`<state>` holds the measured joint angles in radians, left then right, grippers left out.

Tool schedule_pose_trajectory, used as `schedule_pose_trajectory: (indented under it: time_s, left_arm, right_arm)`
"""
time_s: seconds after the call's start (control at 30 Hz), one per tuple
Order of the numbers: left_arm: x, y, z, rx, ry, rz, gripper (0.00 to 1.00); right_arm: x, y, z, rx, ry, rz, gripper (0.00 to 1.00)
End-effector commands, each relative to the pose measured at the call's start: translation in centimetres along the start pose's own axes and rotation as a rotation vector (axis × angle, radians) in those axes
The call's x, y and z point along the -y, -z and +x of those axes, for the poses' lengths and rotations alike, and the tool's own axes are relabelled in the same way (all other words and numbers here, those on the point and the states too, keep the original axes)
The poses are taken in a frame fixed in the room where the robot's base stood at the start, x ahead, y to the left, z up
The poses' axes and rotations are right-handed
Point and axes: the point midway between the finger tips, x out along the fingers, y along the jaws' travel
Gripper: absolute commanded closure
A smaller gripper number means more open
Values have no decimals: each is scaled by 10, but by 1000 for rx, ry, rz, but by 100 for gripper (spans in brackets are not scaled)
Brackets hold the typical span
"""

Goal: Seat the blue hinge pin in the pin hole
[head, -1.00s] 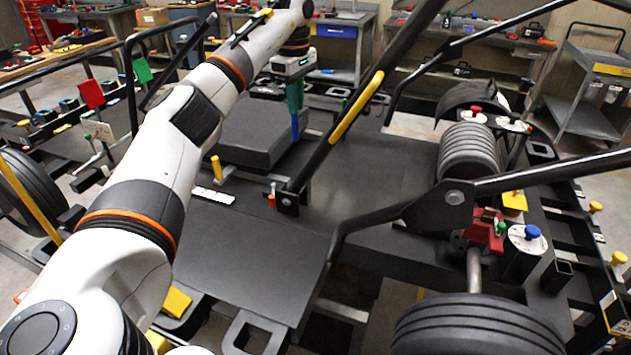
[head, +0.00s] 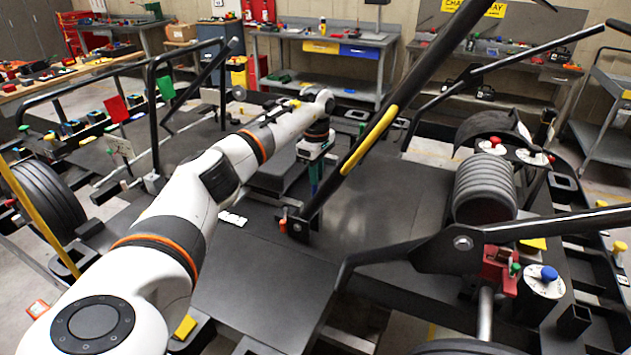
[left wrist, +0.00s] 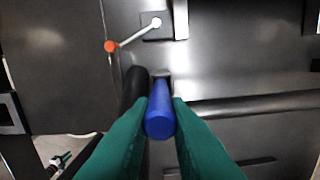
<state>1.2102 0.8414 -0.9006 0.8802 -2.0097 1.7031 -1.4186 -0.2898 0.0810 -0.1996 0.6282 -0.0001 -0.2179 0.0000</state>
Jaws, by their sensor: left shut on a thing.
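My left gripper (head: 314,184) is low over the dark kart deck (head: 240,285), its teal fingers partly behind a slanted black bar. In the left wrist view both green fingers (left wrist: 160,108) are shut on the blue hinge pin (left wrist: 160,122), whose round end faces the camera. The pin's far end points at a small dark piece (left wrist: 160,82) on the deck and hides part of it. I cannot make out the pin hole, nor whether the pin is in it. My right gripper is out of view.
The slanted black bar (head: 400,105) with a yellow sleeve stands close to the gripper. An orange-tipped lever (left wrist: 130,36) lies near the pin. A ribbed cylinder (head: 484,190) and black bars crowd the right.

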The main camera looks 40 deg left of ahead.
Motion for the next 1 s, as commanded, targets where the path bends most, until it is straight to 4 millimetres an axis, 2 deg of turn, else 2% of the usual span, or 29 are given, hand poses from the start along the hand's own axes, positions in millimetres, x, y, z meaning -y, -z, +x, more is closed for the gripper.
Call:
schedule_pose_trajectory:
  time_s: [0.2, 0.3, 0.43, 0.47, 0.5, 0.83, 1.0]
  left_arm:
    - [-4, -2, 32, 2, -16, -5, 100]
    - [-3, -3, 36, 3, -11, -5, 100]
    - [-3, -3, 35, 4, -11, -5, 100]
    - [-3, -3, 36, 4, -11, -5, 79]
    - [-3, -3, 35, 4, -11, -5, 75]
    - [-2, -2, 31, 1, -7, -3, 75]
    - [-1, -2, 9, 2, -4, -1, 75]
  right_arm:
    - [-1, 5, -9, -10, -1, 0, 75]
    - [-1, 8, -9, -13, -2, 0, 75]
    - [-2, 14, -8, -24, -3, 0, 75]
    - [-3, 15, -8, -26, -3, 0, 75]
    - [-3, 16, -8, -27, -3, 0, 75]
    - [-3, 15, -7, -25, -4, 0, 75]
    - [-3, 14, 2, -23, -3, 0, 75]
